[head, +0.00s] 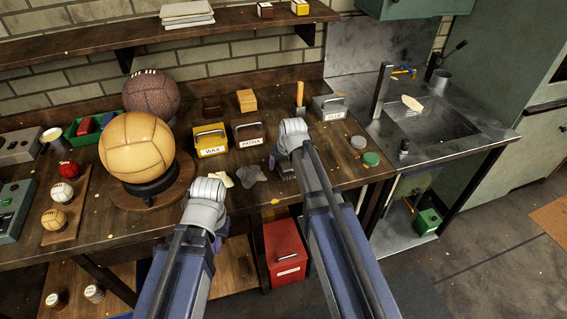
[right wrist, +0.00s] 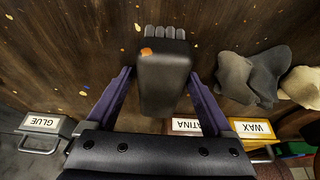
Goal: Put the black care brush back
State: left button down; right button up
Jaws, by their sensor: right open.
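The black care brush (right wrist: 163,80) seems to be the dark rounded block with pale grey tufts at one end in the right wrist view. It lies between the spread fingers of my right gripper (right wrist: 160,74), which is open; I see no grip on it. In the head view my right gripper (head: 285,165) is over the bench in front of the patina box, and its arm hides most of what is below. My left gripper (head: 215,238) is at the bench's front edge, mostly hidden behind its own wrist; its fingers cannot be made out.
The yellow wax box (head: 211,140), patina box (head: 249,134) and grey glue box (head: 329,108) stand behind. A grey cloth (head: 250,175) lies left of my right gripper. A large tan ball (head: 137,147) sits on a stand at left. A sink (head: 430,123) is at right.

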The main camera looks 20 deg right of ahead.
jog(key=p+v, duration=1.1)
jog(key=v, duration=0.1)
jog(key=shift+r, duration=0.2)
jog(key=s+a+n+g, duration=0.1)
jog(key=s+a+g, duration=0.1)
jog(key=s+a, duration=0.4)
jog(key=s+a+f+n+g+h, duration=0.1)
jog(key=s+a+n+g, duration=0.1)
jog(key=s+a, duration=0.5)
jog(key=s, duration=0.6)
jog(key=shift+s+a+f+g+h, duration=0.25)
jog(key=shift+s+f+g+h, duration=0.05)
jog(key=shift+s+g, duration=0.1)
jog(key=shift+w, duration=0.1)
